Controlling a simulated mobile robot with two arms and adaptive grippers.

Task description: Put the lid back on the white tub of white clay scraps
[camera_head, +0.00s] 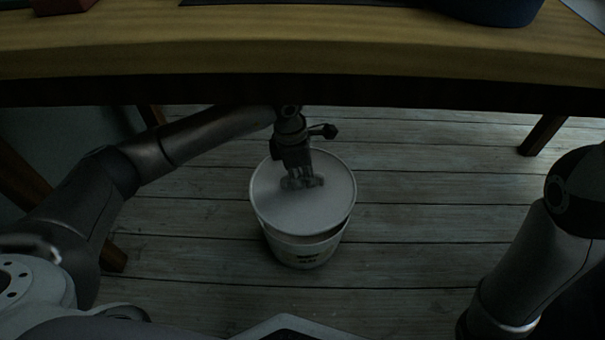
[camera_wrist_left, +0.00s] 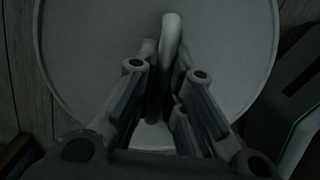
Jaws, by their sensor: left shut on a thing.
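A white tub (camera_head: 305,253) with a small dark label stands upright on the plank floor. Its round white lid (camera_head: 292,208) is over the tub's mouth, a little tilted, with a dark gap showing between lid and tub at the front right. My left gripper (camera_head: 302,183) comes down from above and is shut on the lid's handle. In the left wrist view the lid (camera_wrist_left: 85,50) fills most of the picture, and the pale upright handle (camera_wrist_left: 171,40) sits between the fingers of my left gripper (camera_wrist_left: 163,95). Any clay scraps in the tub are hidden. My right gripper is out of view.
A wooden table (camera_head: 300,60) runs across the top, its front edge above and behind the tub. A dark blue container (camera_head: 490,8) stands on it at the right. Table legs (camera_head: 543,134) show at both sides. The floor (camera_head: 430,220) around the tub is clear.

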